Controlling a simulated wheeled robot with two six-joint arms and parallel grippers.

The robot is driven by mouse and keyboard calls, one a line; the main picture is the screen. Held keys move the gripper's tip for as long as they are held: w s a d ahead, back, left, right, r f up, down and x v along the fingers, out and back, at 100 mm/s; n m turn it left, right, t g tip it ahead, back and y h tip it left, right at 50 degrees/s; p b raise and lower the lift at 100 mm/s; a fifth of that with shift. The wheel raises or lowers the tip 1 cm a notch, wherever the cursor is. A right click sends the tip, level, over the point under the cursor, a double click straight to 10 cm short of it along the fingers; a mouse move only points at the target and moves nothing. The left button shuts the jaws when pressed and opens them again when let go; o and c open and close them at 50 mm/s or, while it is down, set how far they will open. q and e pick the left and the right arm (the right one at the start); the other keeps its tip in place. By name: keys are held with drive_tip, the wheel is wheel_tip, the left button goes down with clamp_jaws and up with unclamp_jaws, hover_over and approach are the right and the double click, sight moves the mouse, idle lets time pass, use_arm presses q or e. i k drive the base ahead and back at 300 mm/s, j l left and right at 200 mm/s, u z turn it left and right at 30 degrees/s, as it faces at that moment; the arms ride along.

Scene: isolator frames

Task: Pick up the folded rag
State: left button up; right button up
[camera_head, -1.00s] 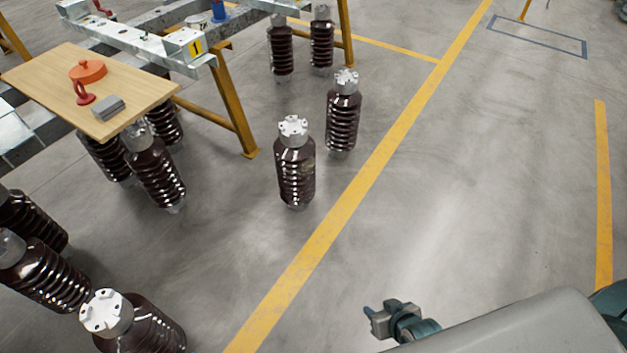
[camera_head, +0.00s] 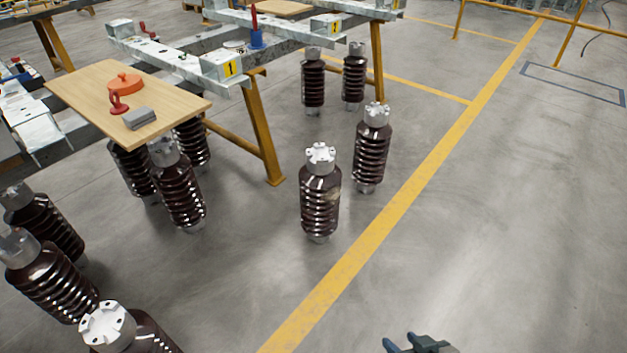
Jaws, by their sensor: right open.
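The folded rag (camera_head: 139,117) is a small grey folded block. It lies on the wooden board (camera_head: 182,104) at the upper left, near the board's front edge. A red ring-shaped piece (camera_head: 118,103) stands just behind it, and an orange round lid-like piece (camera_head: 125,82) lies farther back. My right gripper (camera_head: 416,343) shows only at the bottom edge, with its fingertips apart and nothing between them. It is far from the rag, over the floor. My left gripper is not in view.
Dark ribbed insulators (camera_head: 320,195) stand on the floor, several of them around the board's steel frame (camera_head: 225,67). Yellow legs (camera_head: 262,130) hold up the frame. The grey floor right of the yellow line (camera_head: 408,200) is clear.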

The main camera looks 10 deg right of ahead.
sight(135, 120)
drive_tip(key=i+l+u, duration=0.1)
drive_tip(key=i, duration=0.4)
drive_tip(key=i+l+u, duration=0.15)
drive_tip(key=i+l, duration=0.2)
drive_tip(key=i, duration=0.2)
